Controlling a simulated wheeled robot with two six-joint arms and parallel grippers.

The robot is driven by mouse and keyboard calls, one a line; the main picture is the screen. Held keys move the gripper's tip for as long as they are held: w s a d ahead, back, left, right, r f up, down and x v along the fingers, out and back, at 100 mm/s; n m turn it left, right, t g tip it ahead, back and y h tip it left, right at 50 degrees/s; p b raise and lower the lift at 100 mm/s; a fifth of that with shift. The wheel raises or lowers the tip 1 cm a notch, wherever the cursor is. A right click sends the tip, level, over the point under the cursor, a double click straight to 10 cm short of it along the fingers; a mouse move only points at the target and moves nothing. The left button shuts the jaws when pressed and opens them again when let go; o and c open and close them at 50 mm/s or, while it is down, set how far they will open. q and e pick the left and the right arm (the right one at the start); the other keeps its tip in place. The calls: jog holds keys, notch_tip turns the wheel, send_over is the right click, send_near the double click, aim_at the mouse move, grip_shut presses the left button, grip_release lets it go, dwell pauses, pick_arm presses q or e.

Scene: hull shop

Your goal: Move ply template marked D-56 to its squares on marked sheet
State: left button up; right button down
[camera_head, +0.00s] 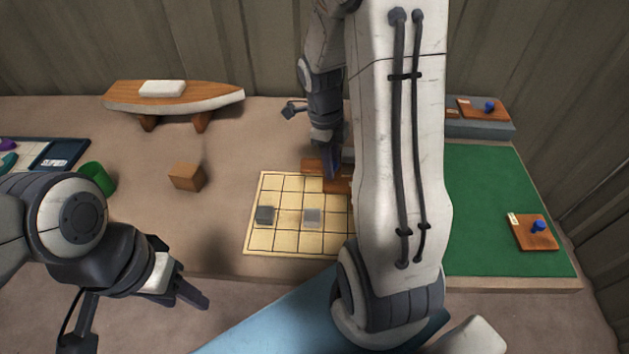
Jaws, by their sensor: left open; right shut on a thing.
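My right gripper (331,172) is shut on a brown ply template (312,166) over the back edge of the marked sheet (260,241). The gripper and my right arm hide much of the template, and no marking on it can be read. I cannot tell whether it touches the sheet. The sheet is pale yellow with a dark grid, and my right arm covers its right part. My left gripper (142,312) is open and empty at the lower left, in front of the table.
A wooden cube (186,177), green cup (97,177) and boat model (175,98) stand left.

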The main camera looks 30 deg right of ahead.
jog(key=w+a+f, duration=0.2)
jog(key=a, duration=0.1)
jog(key=shift+w+f, duration=0.1)
jog(key=shift+w, duration=0.05)
jog(key=shift+a+f, duration=0.1)
jog(key=shift+f, duration=0.15)
notch_tip(320, 180, down, 4)
jog(key=shift+w+r, duration=0.1)
jog(key=shift+r, duration=0.05)
jog(key=shift+f, duration=0.2)
jog(key=c, duration=0.6)
grip_release()
jog(key=shift+r, duration=0.1)
